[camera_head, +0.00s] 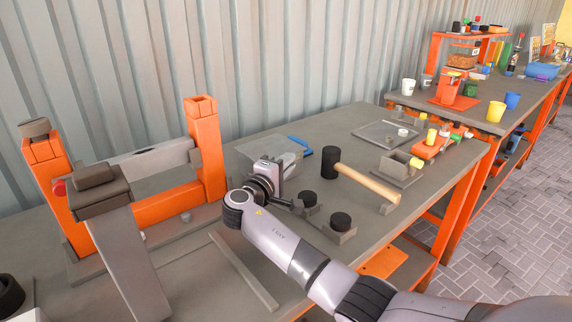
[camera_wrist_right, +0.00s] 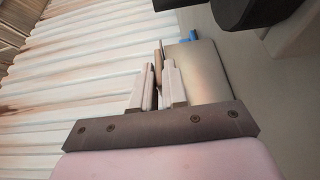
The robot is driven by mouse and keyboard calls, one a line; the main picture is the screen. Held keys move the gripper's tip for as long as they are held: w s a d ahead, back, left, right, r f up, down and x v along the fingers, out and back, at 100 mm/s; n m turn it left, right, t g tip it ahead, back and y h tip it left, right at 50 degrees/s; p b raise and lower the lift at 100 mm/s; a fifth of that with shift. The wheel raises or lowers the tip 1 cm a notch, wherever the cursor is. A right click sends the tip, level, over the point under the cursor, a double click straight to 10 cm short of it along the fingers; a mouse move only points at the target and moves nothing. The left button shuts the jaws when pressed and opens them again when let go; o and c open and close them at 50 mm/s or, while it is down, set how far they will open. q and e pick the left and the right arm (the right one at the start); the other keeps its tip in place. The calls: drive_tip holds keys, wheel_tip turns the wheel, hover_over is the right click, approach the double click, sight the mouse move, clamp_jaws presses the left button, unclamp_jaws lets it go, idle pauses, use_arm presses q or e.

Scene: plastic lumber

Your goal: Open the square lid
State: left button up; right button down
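A thin, flat, grey square plate (camera_head: 378,133) lies on the far part of the near table, with a small pale round piece by its right edge. It may be the square lid, but I cannot tell for sure. My right gripper (camera_head: 270,172) is over the middle of the table, left of the plate and apart from it. Its two fingers (camera_wrist_right: 157,88) stand close together in the right wrist view, with a thin brown strip showing between them. I cannot tell whether that strip is held or behind. My left gripper is not in view.
A mallet (camera_head: 352,174) and black round pieces (camera_head: 340,221) lie right of my right gripper. A sheet-like metal piece with a blue handle (camera_head: 300,140) lies behind it. An orange frame (camera_head: 205,150) stands left. A small open box (camera_head: 400,168) sits near the right edge.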

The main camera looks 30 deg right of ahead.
drive_tip(key=shift+r+n+p, duration=0.4)
drive_tip(key=shift+r+p, duration=0.4)
drive_tip(key=shift+p, duration=0.2)
drive_tip(key=shift+r+p, duration=0.35)
drive_tip(key=shift+p, duration=0.1)
drive_tip(key=shift+n+y, duration=0.3)
drive_tip(key=r, duration=0.2)
drive_tip(key=w+r+p, duration=0.1)
drive_tip(key=r, duration=0.1)
drive_tip(key=w+r+p, duration=0.1)
drive_tip(key=r, duration=0.1)
drive_tip(key=shift+a+r, duration=0.1)
drive_tip(key=shift+a, duration=0.1)
drive_tip(key=shift+w+a+r+n+p, duration=0.1)
drive_tip(key=shift+w+r+n+p, duration=0.5)
drive_tip(key=shift+p, duration=0.15)
